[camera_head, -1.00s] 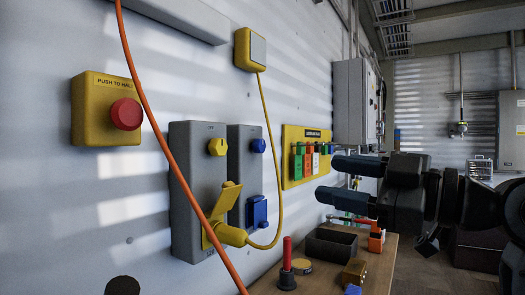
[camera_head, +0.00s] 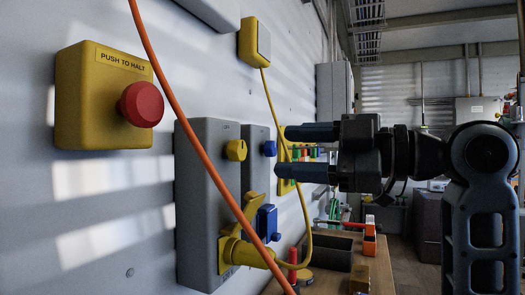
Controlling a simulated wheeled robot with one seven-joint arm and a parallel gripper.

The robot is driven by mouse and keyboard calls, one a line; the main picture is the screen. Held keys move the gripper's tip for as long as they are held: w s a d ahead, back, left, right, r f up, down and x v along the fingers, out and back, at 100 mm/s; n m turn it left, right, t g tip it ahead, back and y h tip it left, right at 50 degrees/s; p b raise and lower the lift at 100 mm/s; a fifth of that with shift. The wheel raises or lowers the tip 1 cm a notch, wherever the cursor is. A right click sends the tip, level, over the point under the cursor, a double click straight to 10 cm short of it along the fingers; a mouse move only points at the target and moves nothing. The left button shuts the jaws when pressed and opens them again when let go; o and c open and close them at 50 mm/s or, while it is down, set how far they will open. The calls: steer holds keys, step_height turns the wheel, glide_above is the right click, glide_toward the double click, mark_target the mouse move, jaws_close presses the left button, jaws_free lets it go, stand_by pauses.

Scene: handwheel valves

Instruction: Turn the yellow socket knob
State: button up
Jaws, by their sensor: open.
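The yellow socket knob (camera_head: 236,150) is on the upper front of a tall grey socket box (camera_head: 205,200) on the wall. Below it a yellow plug (camera_head: 245,254) with a yellow cable sits in the box's socket, under a raised yellow flap. My gripper (camera_head: 290,152) is to the right of the knob, its two dark blue fingers apart and pointing left, with nothing between them. The fingers appear level with the knob and apart from it. The fingers overlap part of the neighbouring grey box and the yellow lockout board in the picture.
A blue knob (camera_head: 270,148) and blue socket cover (camera_head: 267,222) are on the second grey box. A red push button (camera_head: 141,104) is at left. An orange cable (camera_head: 188,130) hangs across the front of the socket box. A workbench (camera_head: 380,272) with a dark bin (camera_head: 330,250) stands below.

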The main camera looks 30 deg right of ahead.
mark_target(242, 151)
steer(key=x, duration=0.7)
steer(key=shift+a+p, duration=0.15)
steer(key=shift+p, duration=0.15)
steer(key=shift+w, duration=0.1)
steer(key=shift+c, duration=0.4)
steer(key=c, duration=0.7)
